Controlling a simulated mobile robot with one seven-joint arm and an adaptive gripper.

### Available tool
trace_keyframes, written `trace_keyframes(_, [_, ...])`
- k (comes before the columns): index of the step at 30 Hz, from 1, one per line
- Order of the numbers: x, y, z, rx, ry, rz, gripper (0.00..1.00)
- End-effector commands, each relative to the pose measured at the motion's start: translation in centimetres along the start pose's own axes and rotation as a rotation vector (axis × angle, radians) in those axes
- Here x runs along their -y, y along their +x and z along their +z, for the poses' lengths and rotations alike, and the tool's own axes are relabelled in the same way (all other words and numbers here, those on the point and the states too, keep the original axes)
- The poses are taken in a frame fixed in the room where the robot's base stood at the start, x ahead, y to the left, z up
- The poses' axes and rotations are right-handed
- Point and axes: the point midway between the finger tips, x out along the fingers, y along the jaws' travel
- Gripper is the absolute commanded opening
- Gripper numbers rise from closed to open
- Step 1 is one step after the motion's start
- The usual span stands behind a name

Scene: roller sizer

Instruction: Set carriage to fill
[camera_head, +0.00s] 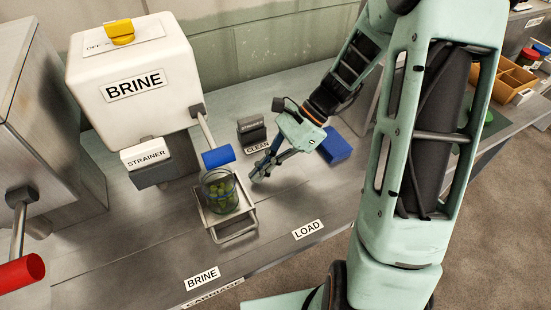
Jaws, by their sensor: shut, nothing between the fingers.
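The carriage (237,237), a small pale metal tray with a loop handle at its front, sits on the grey bench under the white box marked BRINE (160,60). A glass jar (220,192) of green pieces stands on it. The carriage lies between the front-edge labels BRINE (202,278) and LOAD (307,230), nearer the first in line. A partly cut-off label reading CARRIAGE (214,292) is below. I see no label reading fill. My gripper (257,179) is shut and empty, to the right of the jar and apart from it.
A blue-handled lever (218,157) hangs from the BRINE box above the jar. A STRAINER block (162,168) is left, a blue block (335,146) right. A red handle (18,272) juts in at far left. The bench before LOAD is clear.

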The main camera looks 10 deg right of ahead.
Motion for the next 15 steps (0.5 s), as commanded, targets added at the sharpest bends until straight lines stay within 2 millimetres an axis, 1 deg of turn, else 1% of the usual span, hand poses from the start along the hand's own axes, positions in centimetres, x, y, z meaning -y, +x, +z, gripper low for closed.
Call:
trace_keyframes(1, [-0.02,0.35,0.46,0.0,-0.001,0.001,0.0])
trace_keyframes(6, [-0.01,1.05,1.11,0.0,0.0,0.0,0.0])
trace_keyframes(15, [0.01,1.11,1.15,-0.001,0.0,0.0,0.0])
